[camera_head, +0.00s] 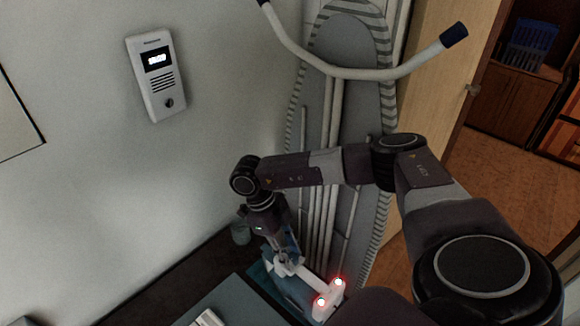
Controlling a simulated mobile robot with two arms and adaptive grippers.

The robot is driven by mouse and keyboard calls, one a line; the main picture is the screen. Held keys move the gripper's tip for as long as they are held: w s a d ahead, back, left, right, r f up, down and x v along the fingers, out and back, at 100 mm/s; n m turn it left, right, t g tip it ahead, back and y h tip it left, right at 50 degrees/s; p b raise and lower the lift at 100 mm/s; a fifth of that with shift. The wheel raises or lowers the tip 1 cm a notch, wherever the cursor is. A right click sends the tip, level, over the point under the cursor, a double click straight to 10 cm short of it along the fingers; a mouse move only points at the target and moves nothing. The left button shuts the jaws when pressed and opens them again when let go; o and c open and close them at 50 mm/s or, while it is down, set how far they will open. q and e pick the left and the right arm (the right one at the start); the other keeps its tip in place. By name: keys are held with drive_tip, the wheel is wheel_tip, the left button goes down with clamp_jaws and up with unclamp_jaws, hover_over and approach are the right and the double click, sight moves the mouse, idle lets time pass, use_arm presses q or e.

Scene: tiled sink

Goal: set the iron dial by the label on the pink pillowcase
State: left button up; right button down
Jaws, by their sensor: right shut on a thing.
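The iron (328,298) looks white and teal, with two glowing red spots, and sits low in the picture, partly hidden by my arm. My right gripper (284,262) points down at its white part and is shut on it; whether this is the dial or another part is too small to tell. No pink pillowcase and no readable label can be made out. My left gripper is not in view.
A grey-teal flat surface (232,302) lies at the bottom, with a small white object (208,319) on it. A bluish cup-like object (240,233) stands near the wall. A folded ironing board (348,105) leans behind my right arm. A white wall unit (156,74) hangs at left.

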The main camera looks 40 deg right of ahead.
drive_tip(key=m+y, duration=0.1)
drive_tip(key=m, duration=0.3)
drive_tip(key=m+y, duration=0.1)
drive_tip(key=m, duration=0.1)
drive_tip(key=shift+d+m+y, duration=0.25)
drive_tip(key=shift+m+y, duration=0.05)
drive_tip(key=m+y, duration=0.1)
drive_tip(key=m, duration=0.2)
drive_tip(key=shift+d+r, duration=0.1)
drive_tip(key=shift+d, duration=0.05)
drive_tip(key=shift+m+t+y+p, duration=0.4)
drive_tip(key=shift+m+y, duration=0.1)
drive_tip(key=shift+m, duration=1.1)
drive_tip(key=c, duration=1.6)
unclamp_jaws()
drive_tip(key=v, duration=1.2)
